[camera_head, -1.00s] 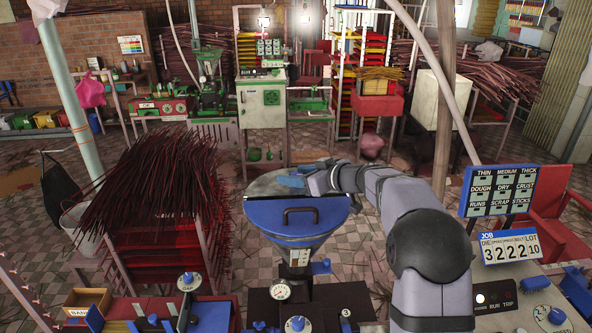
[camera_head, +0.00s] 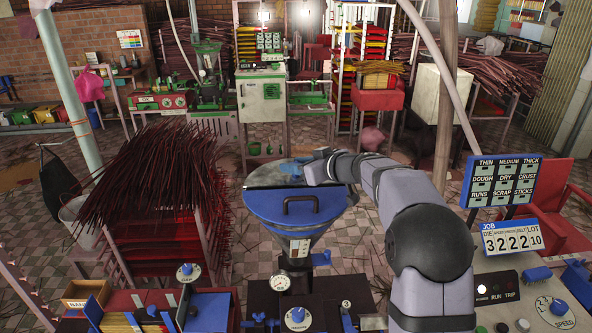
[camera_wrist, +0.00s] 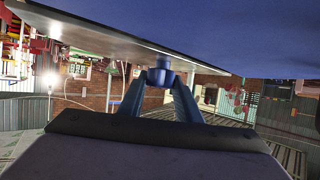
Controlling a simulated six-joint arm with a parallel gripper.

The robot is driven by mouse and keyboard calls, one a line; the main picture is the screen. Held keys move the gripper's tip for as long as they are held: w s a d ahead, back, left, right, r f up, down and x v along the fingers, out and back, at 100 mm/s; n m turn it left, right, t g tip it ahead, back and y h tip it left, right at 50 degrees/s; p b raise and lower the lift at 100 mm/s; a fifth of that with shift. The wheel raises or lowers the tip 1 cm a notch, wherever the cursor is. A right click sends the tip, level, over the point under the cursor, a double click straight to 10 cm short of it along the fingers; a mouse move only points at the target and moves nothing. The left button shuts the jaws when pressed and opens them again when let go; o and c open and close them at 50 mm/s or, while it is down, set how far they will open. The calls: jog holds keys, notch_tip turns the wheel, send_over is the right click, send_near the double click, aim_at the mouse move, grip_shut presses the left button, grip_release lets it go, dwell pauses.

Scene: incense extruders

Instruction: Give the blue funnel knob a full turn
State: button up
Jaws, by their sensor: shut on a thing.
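The blue funnel (camera_head: 297,208) stands on the dark machine at the centre of the head view, with a dark handle on its front. My gripper (camera_wrist: 160,88) reaches over the funnel's far side from the right. In the wrist view its two fingers close around a small blue knob (camera_wrist: 161,72), under a broad blue surface and beside a thin flat plate edge. Another small blue knob (camera_head: 321,258) sits at the right of the funnel's neck.
A rack of dark red incense sticks (camera_head: 160,185) stands left of the funnel. A pressure gauge (camera_head: 280,282) and a blue dial (camera_head: 297,316) sit below it. The job board (camera_head: 511,238) and a speed panel (camera_head: 540,305) are at the right.

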jog(key=shift+a+f+m+t+h+b, duration=0.1)
jog(key=shift+f+m+t+h+b, duration=0.3)
jog(key=shift+b, duration=0.7)
jog(key=shift+r+m+t+h+b, duration=0.1)
jog(key=shift+m+t+h+b, duration=0.1)
jog(key=shift+m+h+b, duration=0.65)
jog(key=shift+r+m+t+h, duration=0.25)
jog(key=shift+m+t+h, duration=0.15)
jog(key=shift+m+h, duration=0.4)
jog(key=m+h+p, duration=0.1)
jog(key=p, duration=0.1)
jog(key=m+h+p, duration=0.1)
jog(key=p, duration=0.1)
jog(key=shift+r+t+h+p, duration=0.25)
jog(key=shift+r+t+p, duration=0.05)
jog(key=m+h+p, duration=0.2)
jog(key=p, duration=0.5)
jog(key=shift+r+h, duration=0.15)
jog(key=shift+h, duration=0.15)
jog(key=shift+m+p, duration=0.35)
jog(key=shift+p, duration=0.3)
jog(key=shift+f+m+h, duration=0.3)
jog(key=shift+m+h, duration=0.6)
jog(key=shift+h, duration=0.3)
jog(key=shift+m+g+h, duration=1.9)
jog(key=shift+m+h, duration=0.9)
jog(key=shift+h, duration=0.1)
jog(key=shift+m+g+h, duration=0.3)
jog(key=shift+m, duration=0.1)
